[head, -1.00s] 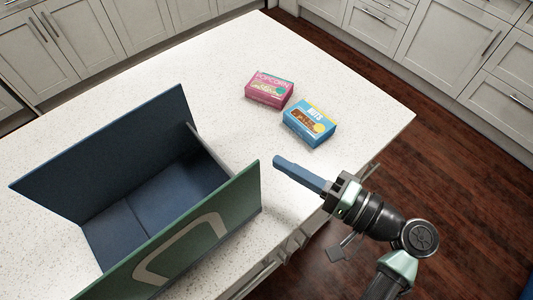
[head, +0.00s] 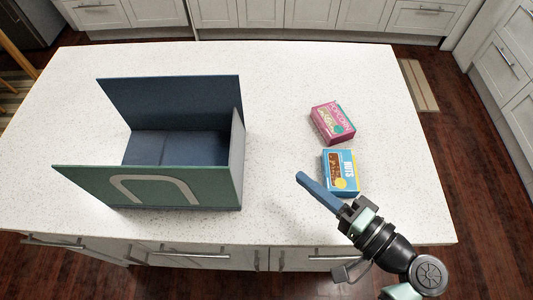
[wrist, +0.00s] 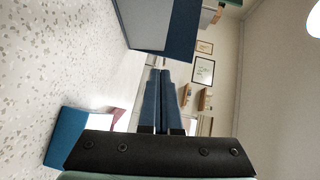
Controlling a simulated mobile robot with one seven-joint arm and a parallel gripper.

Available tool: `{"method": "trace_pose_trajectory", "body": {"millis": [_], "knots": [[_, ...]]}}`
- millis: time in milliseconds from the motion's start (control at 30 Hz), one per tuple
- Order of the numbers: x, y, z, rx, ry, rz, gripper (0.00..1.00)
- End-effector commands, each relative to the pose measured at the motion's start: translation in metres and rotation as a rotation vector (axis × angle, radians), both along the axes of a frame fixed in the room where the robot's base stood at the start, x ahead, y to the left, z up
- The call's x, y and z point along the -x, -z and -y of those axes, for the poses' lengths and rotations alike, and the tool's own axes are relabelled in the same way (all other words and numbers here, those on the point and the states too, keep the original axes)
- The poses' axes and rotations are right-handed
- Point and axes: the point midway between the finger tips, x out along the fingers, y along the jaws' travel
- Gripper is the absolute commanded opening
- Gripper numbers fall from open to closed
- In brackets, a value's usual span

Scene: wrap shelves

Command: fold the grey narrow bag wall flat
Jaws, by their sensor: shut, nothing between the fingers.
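The bag stands open on the counter, with a green front wall (head: 85,183) bearing a pale handle shape and a dark blue back wall (head: 170,98). Its grey narrow wall (head: 237,155) stands upright at the right end. No narrow wall stands at the left end, where the dark blue floor (head: 150,148) shows. In the wrist view the grey narrow wall (wrist: 147,22) is at the top, beyond the fingertips. My gripper (head: 300,176), with blue fingers, is shut and empty, to the right of the bag and apart from it. It also shows in the wrist view (wrist: 160,72).
A pink popcorn box (head: 332,124) and a blue nuts box (head: 341,173) lie on the white counter (head: 290,85) right of the bag. The nuts box is close to my gripper.

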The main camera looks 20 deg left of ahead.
Motion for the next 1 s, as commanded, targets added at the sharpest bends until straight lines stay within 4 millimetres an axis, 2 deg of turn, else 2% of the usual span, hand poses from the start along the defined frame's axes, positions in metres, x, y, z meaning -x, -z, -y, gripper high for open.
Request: {"method": "trace_pose_trajectory", "body": {"millis": [167,267,667,800,1000], "knots": [[-0.002,0.0,-0.008,0.003,-0.008,0.0,0.0],[-0.008,0.001,-0.02,0.002,-0.01,0.0,0.0],[-0.047,0.01,-0.092,0.003,-0.01,-0.002,0.0],[-0.039,0.013,-0.112,0.003,-0.007,-0.003,0.0],[-0.036,0.017,-0.126,0.002,-0.006,-0.002,0.0]]}}
